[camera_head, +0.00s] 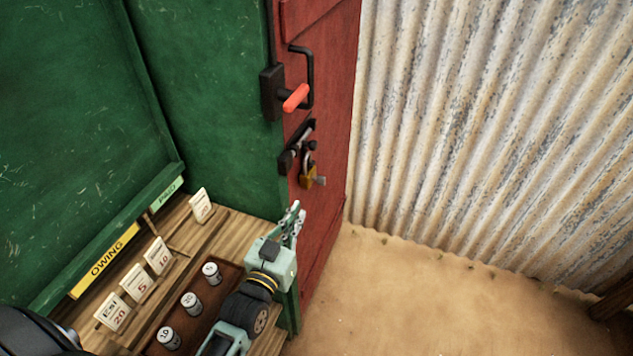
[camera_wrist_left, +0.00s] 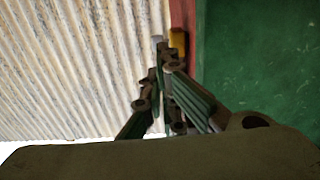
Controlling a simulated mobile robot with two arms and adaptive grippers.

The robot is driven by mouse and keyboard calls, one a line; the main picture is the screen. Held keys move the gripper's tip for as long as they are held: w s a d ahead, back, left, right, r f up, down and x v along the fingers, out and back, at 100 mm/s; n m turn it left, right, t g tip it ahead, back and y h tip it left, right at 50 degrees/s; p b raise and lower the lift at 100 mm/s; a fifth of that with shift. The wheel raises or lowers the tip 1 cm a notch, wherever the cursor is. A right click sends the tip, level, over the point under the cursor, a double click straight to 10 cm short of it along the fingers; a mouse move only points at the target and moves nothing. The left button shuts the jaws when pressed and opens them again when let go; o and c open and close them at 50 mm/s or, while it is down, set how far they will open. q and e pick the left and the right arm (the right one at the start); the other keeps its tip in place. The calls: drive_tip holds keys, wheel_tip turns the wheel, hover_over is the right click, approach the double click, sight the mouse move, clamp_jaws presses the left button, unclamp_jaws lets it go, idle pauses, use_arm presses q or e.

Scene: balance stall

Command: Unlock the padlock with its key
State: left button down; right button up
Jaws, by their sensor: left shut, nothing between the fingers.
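The brass padlock (camera_head: 307,177) hangs by its shackle from a dark hasp (camera_head: 296,150) on the red door. A small grey piece (camera_head: 320,181), which looks like the key, sticks out from the padlock's right side. My left gripper (camera_head: 296,212) is shut and empty, just below the padlock and apart from it in the head view. In the left wrist view the padlock (camera_wrist_left: 178,41) shows as a yellow block beyond the shut fingertips (camera_wrist_left: 163,68). Whether the shackle is open cannot be told. My right gripper is not in view.
A bolt with a red handle (camera_head: 295,98) sits on the door above the hasp. A wooden counter (camera_head: 232,228) below left holds number cards (camera_head: 158,256) and several small weights (camera_head: 191,302). A corrugated wall (camera_head: 480,130) stands at right; the sandy floor (camera_head: 420,300) is mostly clear.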

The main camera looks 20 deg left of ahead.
sight(319, 179)
use_arm(q)
drive_tip(key=w+p, duration=0.2)
drive_tip(key=w, duration=0.8)
drive_tip(key=shift+d, duration=0.15)
drive_tip(key=shift+w, duration=0.65)
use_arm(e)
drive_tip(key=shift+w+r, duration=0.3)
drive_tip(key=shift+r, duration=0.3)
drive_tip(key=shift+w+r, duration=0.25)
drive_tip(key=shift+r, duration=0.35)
use_arm(q)
drive_tip(key=shift+w, duration=0.1)
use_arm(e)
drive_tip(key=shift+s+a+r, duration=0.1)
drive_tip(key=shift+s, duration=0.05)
